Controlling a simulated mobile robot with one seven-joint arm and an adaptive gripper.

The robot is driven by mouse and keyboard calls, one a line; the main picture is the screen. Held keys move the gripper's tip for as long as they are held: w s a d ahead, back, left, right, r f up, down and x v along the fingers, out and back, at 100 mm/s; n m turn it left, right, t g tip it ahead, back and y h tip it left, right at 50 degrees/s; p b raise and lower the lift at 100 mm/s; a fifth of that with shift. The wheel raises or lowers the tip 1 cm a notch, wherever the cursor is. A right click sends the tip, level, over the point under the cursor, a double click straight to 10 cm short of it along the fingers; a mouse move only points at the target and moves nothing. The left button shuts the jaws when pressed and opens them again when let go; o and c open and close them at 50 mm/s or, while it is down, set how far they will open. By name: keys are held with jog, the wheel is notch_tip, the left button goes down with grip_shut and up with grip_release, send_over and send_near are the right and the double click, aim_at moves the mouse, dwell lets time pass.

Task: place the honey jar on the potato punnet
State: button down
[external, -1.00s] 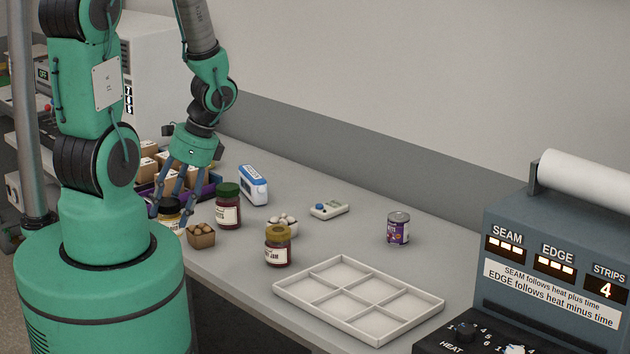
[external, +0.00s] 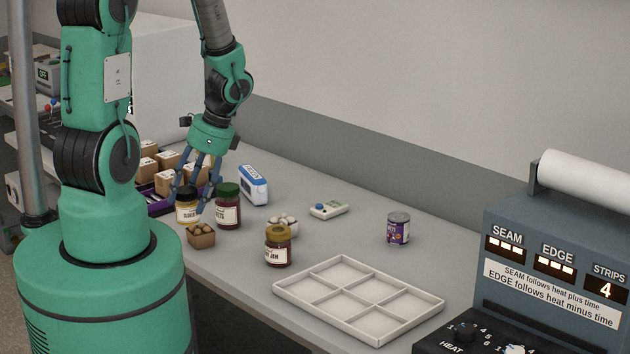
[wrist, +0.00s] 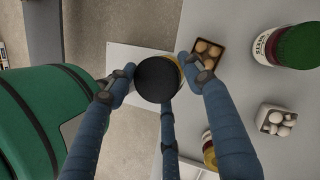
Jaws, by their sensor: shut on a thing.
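The honey jar (external: 187,212) has a black lid and a pale label. My gripper (external: 194,204) is shut on it, with blue fingers around the lid and upper body. In the wrist view, the round black lid (wrist: 157,79) sits between the fingers and hides most of the jar. The potato punnet (external: 201,238) is a small brown box of potatoes, just in front and to the right of the jar in the external view. In the wrist view the punnet (wrist: 222,47) lies up and right of the jar, close to a finger. The jar appears raised and beside the punnet, not over it.
A green-lidded jar (external: 227,210) stands close right of my gripper. A pale punnet of whitish items (external: 292,228) and a yellow-lidded jam jar (external: 278,248) are further right.

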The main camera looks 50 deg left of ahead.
jog(key=w+a, duration=0.3)
jog(key=w, duration=0.2)
jog(key=shift+w+a+f, duration=0.2)
jog(key=shift+w+f, duration=0.1)
jog(key=shift+w, duration=0.05)
jog(key=shift+f, duration=0.15)
jog(key=shift+f, duration=1.65)
jog(key=shift+f, duration=0.1)
jog(key=c, duration=0.8)
grip_release()
jog(key=shift+o, duration=0.2)
jog(key=v, duration=1.2)
